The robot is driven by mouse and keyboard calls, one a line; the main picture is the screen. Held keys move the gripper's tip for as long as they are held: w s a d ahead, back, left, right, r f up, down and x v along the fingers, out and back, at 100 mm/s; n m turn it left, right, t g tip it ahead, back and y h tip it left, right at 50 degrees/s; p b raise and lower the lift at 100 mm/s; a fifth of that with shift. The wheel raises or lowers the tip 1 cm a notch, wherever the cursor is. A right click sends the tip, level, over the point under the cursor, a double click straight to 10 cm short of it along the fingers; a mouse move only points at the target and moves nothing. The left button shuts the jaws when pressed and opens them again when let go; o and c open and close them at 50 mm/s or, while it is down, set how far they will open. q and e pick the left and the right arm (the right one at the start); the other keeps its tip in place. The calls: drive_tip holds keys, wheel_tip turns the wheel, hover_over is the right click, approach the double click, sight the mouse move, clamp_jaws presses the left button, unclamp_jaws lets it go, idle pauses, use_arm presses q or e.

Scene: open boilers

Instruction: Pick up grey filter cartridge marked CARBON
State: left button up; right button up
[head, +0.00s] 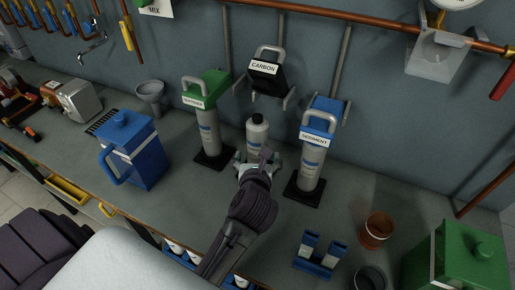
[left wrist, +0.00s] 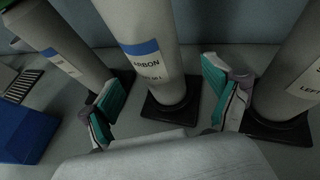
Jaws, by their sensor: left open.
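The grey filter cartridge marked CARBON (head: 257,131) stands upright below a black head labelled CARBON (head: 268,76), with its top neck showing free of that head. In the left wrist view the cartridge (left wrist: 145,35) has a blue band and a white label, partly readable as "ARBON", and its foot is on a black base (left wrist: 168,117). My left gripper (head: 257,163) is open in front of its lower part. In the left wrist view the green-padded fingers of the gripper (left wrist: 167,98) are spread to either side, with nothing held. My right gripper is not in view.
Similar cartridges stand close by, under a green head (head: 207,88) on the left and a blue SEDIMENT head (head: 320,122) on the right. A blue jug (head: 133,150), a grey funnel (head: 150,92), a brown pot (head: 376,231) and a green can (head: 462,262) are on the bench.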

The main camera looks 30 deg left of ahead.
sight(257, 147)
use_arm(q)
drive_tip(key=b+x, duration=0.1)
drive_tip(key=x, duration=0.1)
drive_tip(key=b+x, duration=0.1)
drive_tip(key=x, duration=0.1)
drive_tip(key=shift+w+a+r, duration=0.1)
drive_tip(key=shift+w+a, duration=0.15)
drive_tip(key=shift+w, duration=0.15)
drive_tip(key=shift+w+a, duration=0.1)
drive_tip(key=shift+w, duration=0.05)
drive_tip(key=shift+r, duration=0.1)
drive_tip(key=shift+c, duration=0.7)
drive_tip(key=c, duration=0.8)
clamp_jaws()
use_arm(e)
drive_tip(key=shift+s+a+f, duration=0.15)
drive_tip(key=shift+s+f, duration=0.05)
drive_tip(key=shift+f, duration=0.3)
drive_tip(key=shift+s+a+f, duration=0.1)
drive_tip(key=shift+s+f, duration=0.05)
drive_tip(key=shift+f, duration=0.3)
